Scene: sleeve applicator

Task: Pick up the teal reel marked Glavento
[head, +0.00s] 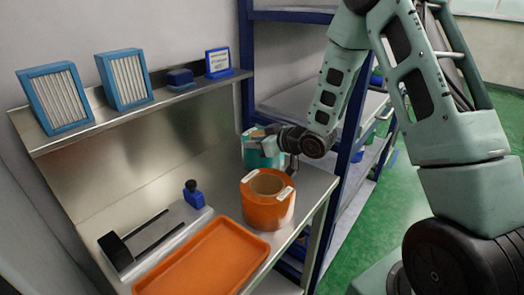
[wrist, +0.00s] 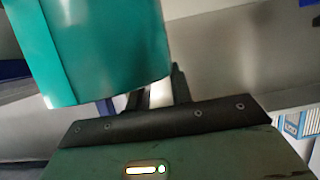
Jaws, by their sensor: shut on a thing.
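The teal reel (head: 262,157) stands at the back right of the steel bench, behind the orange reel, and is partly hidden by my gripper. In the wrist view the teal reel (wrist: 90,50) fills the upper left, close to the fingers. My gripper (head: 273,141) is shut on the teal reel's wall near its top. In the wrist view the dark fingers of my gripper (wrist: 157,95) reach up to the reel's edge. I cannot read a name on the teal reel. I cannot tell whether its base touches the bench.
An orange reel (head: 267,207) with white labels stands just in front of the teal one. A shelf (head: 140,110) with blue-framed filters runs above. A blue rack upright (head: 345,165) stands right.

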